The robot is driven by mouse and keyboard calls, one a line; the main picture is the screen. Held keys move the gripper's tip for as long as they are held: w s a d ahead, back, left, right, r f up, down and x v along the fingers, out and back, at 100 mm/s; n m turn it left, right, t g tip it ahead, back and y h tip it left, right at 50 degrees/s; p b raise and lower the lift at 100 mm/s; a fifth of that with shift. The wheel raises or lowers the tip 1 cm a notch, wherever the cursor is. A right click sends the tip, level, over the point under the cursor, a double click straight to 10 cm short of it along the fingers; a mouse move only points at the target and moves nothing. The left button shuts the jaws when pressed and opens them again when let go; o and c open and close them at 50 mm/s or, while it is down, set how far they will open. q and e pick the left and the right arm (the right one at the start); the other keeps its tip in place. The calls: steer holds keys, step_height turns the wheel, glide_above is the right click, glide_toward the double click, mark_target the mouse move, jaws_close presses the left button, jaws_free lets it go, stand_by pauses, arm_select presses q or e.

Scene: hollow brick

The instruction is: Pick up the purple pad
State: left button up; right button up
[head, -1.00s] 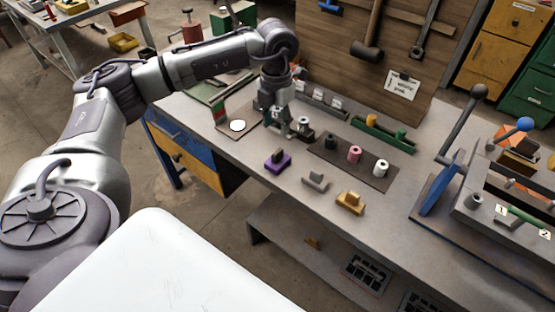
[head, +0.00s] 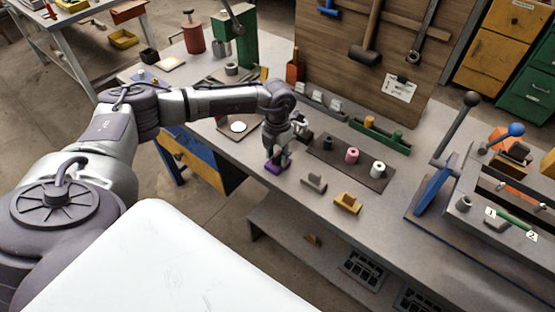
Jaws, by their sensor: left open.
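The purple pad (head: 274,169) lies on the grey workbench, near its front edge and left of a grey pad. My left gripper (head: 277,157) points down right over the purple pad, with its fingers at the pad's upper part. The fingers hide most of the pad's top, and I cannot tell whether they touch it. The left gripper is open. My right gripper is not in view.
A grey pad (head: 314,183) and a yellow pad (head: 347,203) stand to the right. Behind them a dark mat (head: 338,170) holds black, pink and white spools. A lever press (head: 432,190) stands further right. Bare bench (head: 382,228) lies in front.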

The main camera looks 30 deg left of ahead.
arm_select(q)
jaws_close()
steer(key=shift+r, duration=0.2)
steer(key=shift+r, duration=0.2)
steer(key=r+b, duration=0.1)
steer(key=d+r+b, duration=0.1)
steer(key=r, duration=0.1)
steer(key=shift+w+r, duration=0.2)
steer(key=shift+r, duration=0.1)
steer(key=w+d+r+b, duration=0.3)
steer(key=d+r, duration=0.3)
steer(key=d, duration=0.3)
steer(key=shift+w+d+r, duration=0.3)
steer(key=shift+w+r, duration=0.05)
steer(key=shift+w, duration=0.4)
